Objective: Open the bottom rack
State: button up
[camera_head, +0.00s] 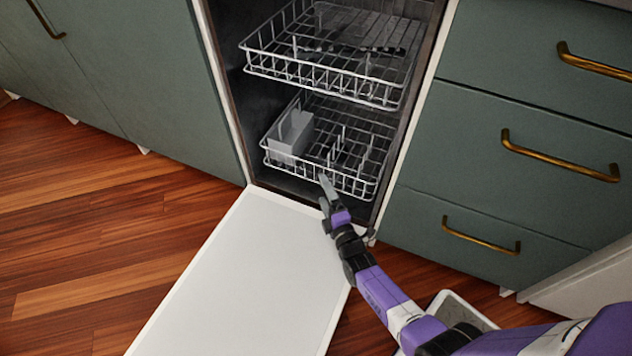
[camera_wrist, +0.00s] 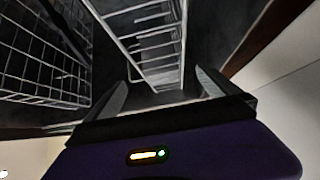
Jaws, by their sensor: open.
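The bottom rack (camera_head: 349,182) is a white wire basket low inside the open dishwasher, with a grey cutlery holder (camera_head: 291,134) at its left. The rack sits inside the cavity, behind the lowered door. My gripper (camera_head: 325,184) is at the rack's front edge, near the middle. In the wrist view, the two open fingers (camera_wrist: 160,92) stand on either side of part of the white wire rack (camera_wrist: 155,45). I cannot tell whether the fingers touch the wire.
The dishwasher door (camera_head: 250,270) lies lowered in front of the cavity, under my arm. The upper rack (camera_head: 325,78) hangs above, sticking out a little. Green drawers with brass handles (camera_head: 560,155) stand at the right. Wooden floor (camera_head: 110,230) is clear at the left.

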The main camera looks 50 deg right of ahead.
aim_at(314, 173)
jog(key=b+x, duration=0.2)
jog(key=x, duration=0.4)
jog(key=shift+f+b, duration=0.1)
jog(key=shift+b, duration=0.2)
jog(key=shift+w+d, duration=0.25)
jog(key=shift+w, duration=0.35)
